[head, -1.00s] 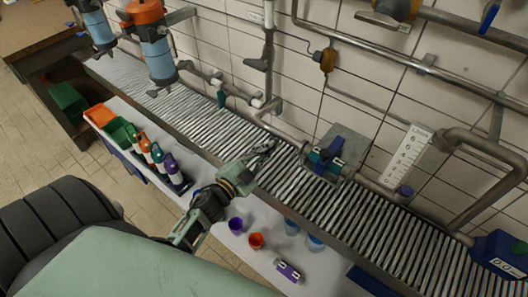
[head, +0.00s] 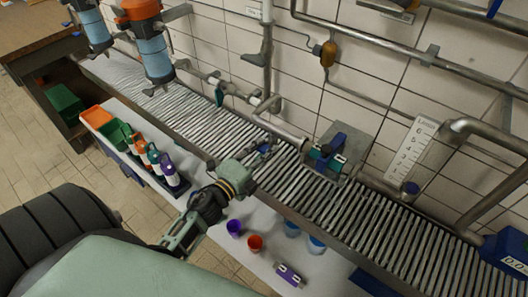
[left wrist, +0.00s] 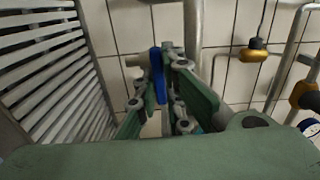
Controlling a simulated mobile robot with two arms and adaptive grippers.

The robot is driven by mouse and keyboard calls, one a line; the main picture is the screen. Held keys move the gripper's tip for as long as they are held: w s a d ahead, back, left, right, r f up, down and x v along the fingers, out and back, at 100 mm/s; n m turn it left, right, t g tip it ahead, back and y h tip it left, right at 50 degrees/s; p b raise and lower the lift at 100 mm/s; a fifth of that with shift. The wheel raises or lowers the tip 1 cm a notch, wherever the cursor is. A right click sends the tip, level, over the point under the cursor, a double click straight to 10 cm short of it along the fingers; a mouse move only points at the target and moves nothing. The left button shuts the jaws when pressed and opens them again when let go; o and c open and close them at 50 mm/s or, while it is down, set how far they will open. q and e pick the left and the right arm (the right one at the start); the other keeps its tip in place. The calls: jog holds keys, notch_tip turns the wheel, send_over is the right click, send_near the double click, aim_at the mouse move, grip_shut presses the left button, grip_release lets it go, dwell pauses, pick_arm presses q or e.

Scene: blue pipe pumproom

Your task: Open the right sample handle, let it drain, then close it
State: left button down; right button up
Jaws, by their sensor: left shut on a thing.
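My left gripper (head: 264,149) is shut on a blue handle at the end of a grey pipe (head: 280,128) above the slatted drain. In the left wrist view the blue handle (left wrist: 158,76) stands between the green fingers of my left gripper (left wrist: 168,80), with a pipe end just behind it. Most of the handle is hidden by the fingers in the head view. A teal handle (head: 219,97) hangs on a pipe further left. Whether liquid flows from the held outlet cannot be seen. My right gripper is not in view.
Bottles (head: 153,157) stand in a tray at left. Wall pipes (head: 384,54) run behind.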

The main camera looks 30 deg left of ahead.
pick_arm(q)
jog(key=shift+f+m, duration=0.1)
jog(key=shift+m, duration=0.3)
jog(key=c, duration=1.9)
grip_release()
jog(key=shift+o, duration=0.2)
jog(key=s, duration=1.2)
jog(key=shift+a, duration=0.45)
